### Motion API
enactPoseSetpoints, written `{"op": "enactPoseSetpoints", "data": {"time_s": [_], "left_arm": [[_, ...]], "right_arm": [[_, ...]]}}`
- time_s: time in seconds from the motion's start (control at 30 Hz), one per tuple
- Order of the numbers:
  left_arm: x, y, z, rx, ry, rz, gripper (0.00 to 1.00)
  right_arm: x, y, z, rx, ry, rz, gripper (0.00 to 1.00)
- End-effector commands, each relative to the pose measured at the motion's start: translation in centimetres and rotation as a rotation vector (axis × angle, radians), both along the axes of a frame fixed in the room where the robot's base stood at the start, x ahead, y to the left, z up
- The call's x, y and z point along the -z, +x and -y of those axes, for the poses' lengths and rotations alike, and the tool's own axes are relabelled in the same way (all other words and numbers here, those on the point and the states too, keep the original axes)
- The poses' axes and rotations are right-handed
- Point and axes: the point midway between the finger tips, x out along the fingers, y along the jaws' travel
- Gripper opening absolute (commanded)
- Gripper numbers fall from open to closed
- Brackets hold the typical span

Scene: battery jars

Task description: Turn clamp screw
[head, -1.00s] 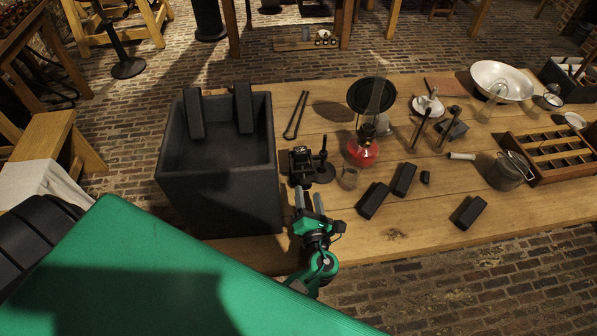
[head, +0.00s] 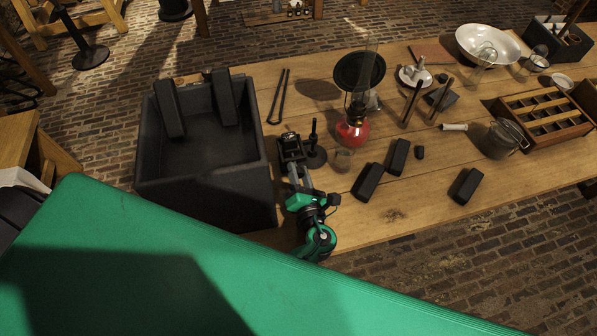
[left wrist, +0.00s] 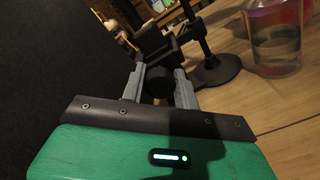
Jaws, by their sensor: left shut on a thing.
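The dark clamp (head: 291,147) stands on the wooden table just right of the big dark box; in the left wrist view the clamp body (left wrist: 155,42) is straight ahead. Its screw end, a dark round knob (left wrist: 160,83), sits between the fingers of my left gripper (left wrist: 160,90). The left gripper (head: 299,178) comes from the table's front edge and is shut on that knob, with one finger on each side. The screw's thread is hidden. My right gripper is not in view.
The tall dark box (head: 205,185) stands close on the left. A dark stand with an upright rod (head: 314,150) is right beside the clamp. A glass cup (head: 342,159) and a red lamp (head: 352,130) stand to the right. Dark blocks (head: 368,181) lie further right.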

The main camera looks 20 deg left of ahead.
Motion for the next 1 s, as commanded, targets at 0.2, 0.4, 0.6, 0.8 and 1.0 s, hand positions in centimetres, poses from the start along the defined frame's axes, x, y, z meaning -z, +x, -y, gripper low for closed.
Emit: {"op": "enactPoseSetpoints", "data": {"time_s": [0.2, 0.4, 0.6, 0.8, 1.0], "left_arm": [[0.0, 0.0, -0.1, -0.001, 0.002, -0.002, 0.08], [-0.3, 0.0, 0.0, -0.001, 0.043, -0.031, 0.08], [-0.6, 0.0, 0.0, 0.000, 0.141, -0.097, 0.08], [-0.5, 0.0, 0.0, -0.001, 0.268, -0.184, 0.08], [-0.3, 0.0, 0.0, 0.000, 0.382, -0.260, 0.08]], "right_arm": [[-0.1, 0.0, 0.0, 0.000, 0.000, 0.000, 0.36], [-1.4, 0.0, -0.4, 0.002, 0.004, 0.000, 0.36], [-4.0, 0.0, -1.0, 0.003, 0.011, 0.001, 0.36], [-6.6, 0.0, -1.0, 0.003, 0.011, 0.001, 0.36], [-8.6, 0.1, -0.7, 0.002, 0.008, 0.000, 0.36]]}}
